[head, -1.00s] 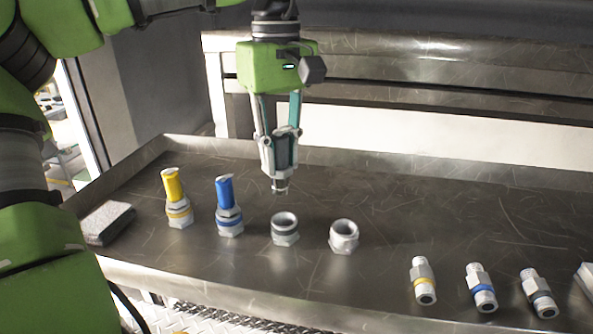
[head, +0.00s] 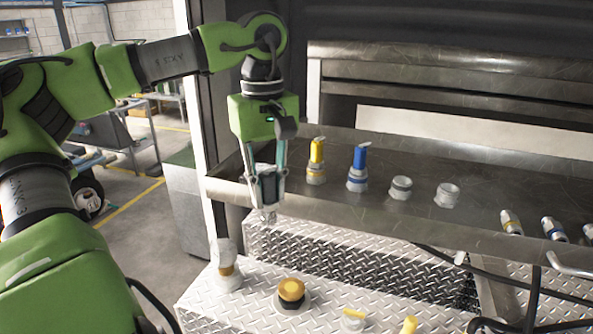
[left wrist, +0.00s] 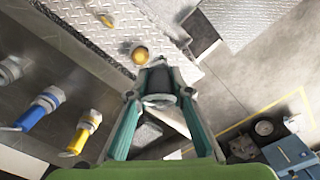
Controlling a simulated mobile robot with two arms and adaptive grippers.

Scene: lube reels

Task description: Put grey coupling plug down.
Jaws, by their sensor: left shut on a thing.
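My left gripper (head: 268,198) is shut on the grey coupling plug (head: 270,216), whose metal end shows just below the fingertips. The gripper points down in the air by the near left edge of the metal tray (head: 432,236), above the checker-plate step. In the tray stand a yellow-topped coupling (head: 317,163), a blue-topped coupling (head: 357,170), an open grey-banded socket (head: 401,187) and a plain metal socket (head: 446,195). My right gripper is not in view.
Banded fittings, yellow (head: 510,222) and blue (head: 553,229) among them, lie at the tray's right. On the lower checker plate stand a clear-topped cup (head: 228,270), an amber knob (head: 291,291) and small yellow-topped parts. A grey block (left wrist: 147,133) shows in the left wrist view.

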